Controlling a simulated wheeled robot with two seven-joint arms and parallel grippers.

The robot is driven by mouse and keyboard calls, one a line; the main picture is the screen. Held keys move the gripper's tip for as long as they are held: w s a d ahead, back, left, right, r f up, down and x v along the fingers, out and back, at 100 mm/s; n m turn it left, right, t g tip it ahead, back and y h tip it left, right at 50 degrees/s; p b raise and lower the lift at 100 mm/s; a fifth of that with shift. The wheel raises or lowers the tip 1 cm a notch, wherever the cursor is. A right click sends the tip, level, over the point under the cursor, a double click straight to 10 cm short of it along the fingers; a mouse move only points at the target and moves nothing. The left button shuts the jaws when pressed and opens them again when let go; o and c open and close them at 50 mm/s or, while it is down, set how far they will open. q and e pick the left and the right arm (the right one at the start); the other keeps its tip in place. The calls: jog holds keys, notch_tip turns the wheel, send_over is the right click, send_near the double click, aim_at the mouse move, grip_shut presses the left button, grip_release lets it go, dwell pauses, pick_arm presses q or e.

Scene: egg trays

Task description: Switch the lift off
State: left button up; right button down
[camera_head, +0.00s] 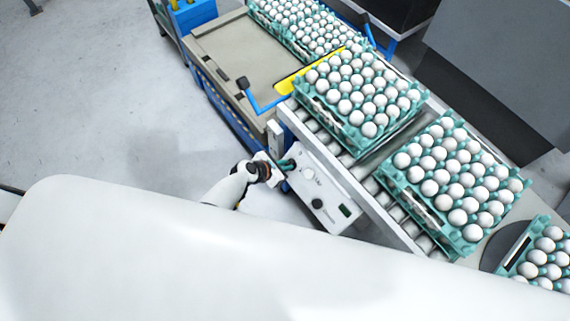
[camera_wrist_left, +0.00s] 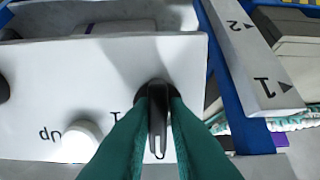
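The white control panel (camera_head: 333,192) stands at the side of the roller conveyor. My left gripper (camera_head: 286,165) reaches its upper left end. In the left wrist view, a dark rotary switch (camera_wrist_left: 158,125) with a white mark sits between the two green fingers (camera_wrist_left: 158,108), which appear to press on both its sides. The mark points toward the bottom of that picture. A white button (camera_wrist_left: 80,142) marked "Up" is left of the switch; it also shows in the head view (camera_head: 308,173). My right gripper is out of view.
A black knob (camera_head: 317,203) and a small dark display (camera_head: 346,211) are on the panel. Trays of white eggs (camera_head: 418,204) stand on the rollers. A blue-framed lift (camera_head: 245,60) with a blue handle (camera_head: 262,103) is beyond. Floor at left is clear.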

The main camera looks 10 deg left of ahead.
pick_arm(q)
jog(key=shift+o, duration=1)
jog(key=shift+s+d+p, duration=0.25)
jog(key=shift+s+p, duration=0.05)
jog(key=p+v, duration=0.6)
jog(key=v, duration=0.2)
jog(key=shift+a+r, duration=0.15)
jog(key=shift+a, duration=0.15)
jog(key=shift+w, duration=0.1)
